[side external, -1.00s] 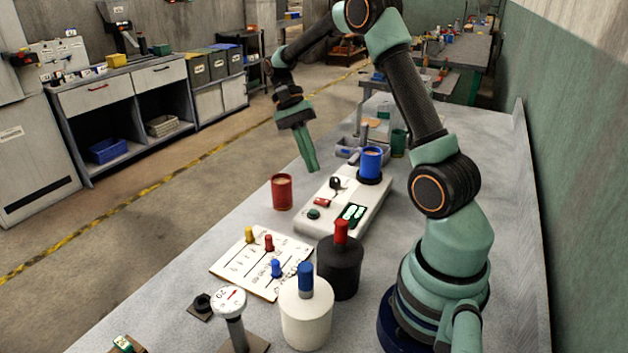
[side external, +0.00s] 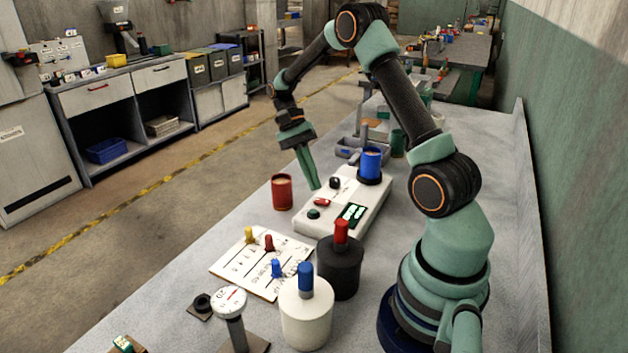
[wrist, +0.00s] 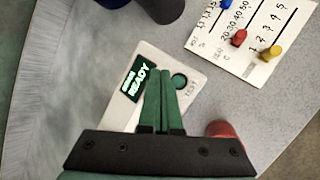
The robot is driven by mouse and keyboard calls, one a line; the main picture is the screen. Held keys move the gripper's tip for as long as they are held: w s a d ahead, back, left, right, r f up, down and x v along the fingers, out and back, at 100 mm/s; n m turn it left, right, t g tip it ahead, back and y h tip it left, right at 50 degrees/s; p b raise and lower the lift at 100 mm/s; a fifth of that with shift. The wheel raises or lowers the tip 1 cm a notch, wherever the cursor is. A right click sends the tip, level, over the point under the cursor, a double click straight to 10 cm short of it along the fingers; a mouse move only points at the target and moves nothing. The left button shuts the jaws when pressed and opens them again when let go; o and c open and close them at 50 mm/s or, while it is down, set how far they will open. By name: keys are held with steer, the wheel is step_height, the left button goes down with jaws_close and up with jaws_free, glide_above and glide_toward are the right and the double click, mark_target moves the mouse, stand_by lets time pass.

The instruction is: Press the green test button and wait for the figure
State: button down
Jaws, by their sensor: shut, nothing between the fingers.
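The green test button (side external: 313,214) is a round dark green knob on the near end of a white tester (side external: 340,228). In the wrist view the button (wrist: 180,82) lies just beyond my fingertips, beside the word TEST. My gripper (side external: 316,186) is shut and empty, pointing down above the tester's left edge, behind the button. In the wrist view my gripper (wrist: 165,72) shows both green fingers together. The tester's display (side external: 352,214) is dark green, and in the wrist view the display (wrist: 138,80) reads READY. A blue cup (side external: 370,163) sits on the tester's far end.
A red cup (side external: 282,192) stands close left of the tester. A black-lidded jar (side external: 340,265) with a red knob and a white jar (side external: 306,318) with a blue knob stand nearer.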

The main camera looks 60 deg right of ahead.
mark_target(313, 209)
steer(key=shift+f, duration=2.2)
steer(key=shift+f, duration=0.1)
steer(key=shift+d+f, duration=0.1)
steer(key=shift+f, duration=0.25)
steer(key=shift+f, duration=0.4)
stand_by(0.9)
steer(key=shift+r, duration=0.85)
steer(key=shift+r, duration=2.5)
